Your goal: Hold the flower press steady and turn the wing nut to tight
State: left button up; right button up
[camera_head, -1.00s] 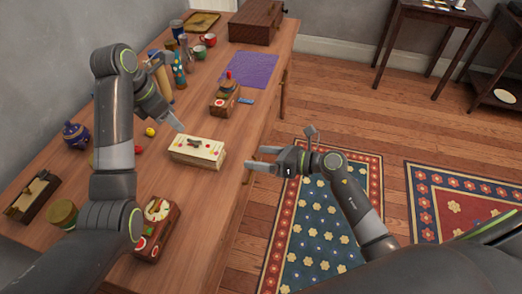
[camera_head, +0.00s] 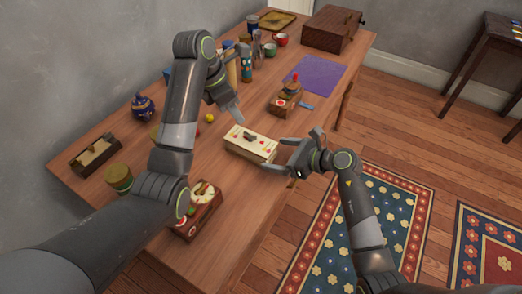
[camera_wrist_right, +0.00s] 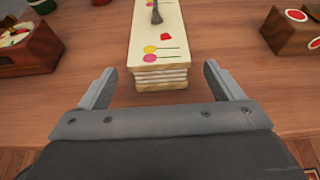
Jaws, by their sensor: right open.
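The flower press (camera_head: 250,146) is a pale stack of boards with painted flowers, lying flat near the table's front edge. The wing nut (camera_head: 248,136) is a dark piece on its top; it also shows at the top of the right wrist view (camera_wrist_right: 156,14). My right gripper (camera_head: 273,155) is open at the press's near right end. In the right wrist view its fingers (camera_wrist_right: 155,88) stand apart, with the end of the press ahead between them, not gripped. My left gripper (camera_head: 234,110) is above the table just behind the press; its jaw opening is unclear.
A wooden box with a red-topped piece (camera_head: 286,98) stands behind the press, near a purple cloth (camera_head: 315,75). Another wooden box (camera_head: 198,212) is at the front left. Jars and cups (camera_head: 270,49) stand further back. Bare tabletop lies around the press.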

aim_at(260, 151)
jog(key=x, duration=0.7)
jog(key=shift+a, duration=0.1)
